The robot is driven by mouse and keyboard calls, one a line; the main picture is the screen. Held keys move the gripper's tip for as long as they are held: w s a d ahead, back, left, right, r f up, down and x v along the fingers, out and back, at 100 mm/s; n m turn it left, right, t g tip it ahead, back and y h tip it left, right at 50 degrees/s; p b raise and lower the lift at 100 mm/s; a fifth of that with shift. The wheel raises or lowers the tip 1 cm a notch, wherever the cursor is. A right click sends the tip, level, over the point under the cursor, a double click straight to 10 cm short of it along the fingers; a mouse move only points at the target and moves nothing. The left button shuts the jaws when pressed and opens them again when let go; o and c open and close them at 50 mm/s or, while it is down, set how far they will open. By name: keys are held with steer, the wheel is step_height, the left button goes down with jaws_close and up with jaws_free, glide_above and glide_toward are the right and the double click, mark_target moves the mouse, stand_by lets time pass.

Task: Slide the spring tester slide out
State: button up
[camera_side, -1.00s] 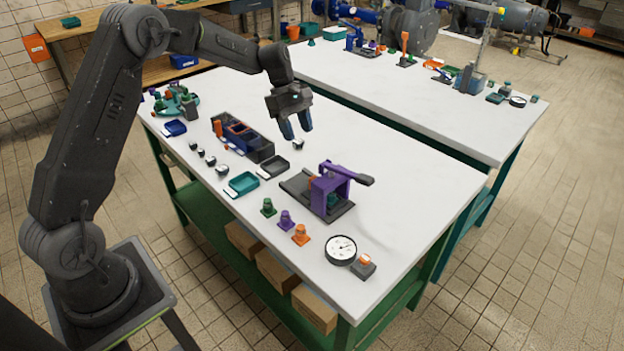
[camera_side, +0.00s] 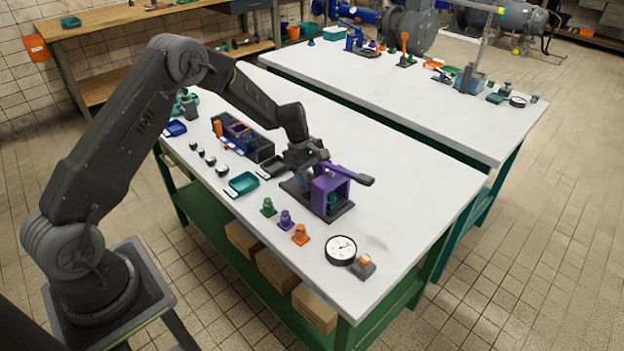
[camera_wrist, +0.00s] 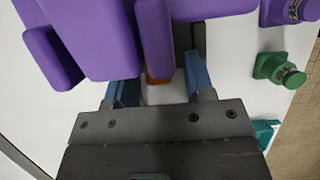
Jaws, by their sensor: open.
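The purple tester frame (camera_side: 330,186) with its lever (camera_side: 358,179) stands on a dark base (camera_side: 342,212) on the near white table. It fills the top of the wrist view (camera_wrist: 105,40). I take it for the spring tester. My gripper (camera_wrist: 160,82) is open, with its blue fingers apart. It is at the tester's left end in the side view, close above the base. A small orange part (camera_wrist: 158,76) shows between the fingers in the wrist view; it may belong to the slide. The slide itself is mostly hidden by the purple frame, and I cannot tell whether a finger touches it.
Green (camera_side: 268,207), purple (camera_side: 286,219) and orange (camera_side: 301,235) pieces stand along the front edge. A dial gauge (camera_side: 341,249) lies to the right. A teal tray (camera_side: 242,184) and a dark toolbox (camera_side: 259,149) are to the left. The table behind the tester is clear.

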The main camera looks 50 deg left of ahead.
steer(key=shift+d+f, duration=0.1)
steer(key=shift+f, duration=0.1)
jaws_close()
stand_by(0.4)
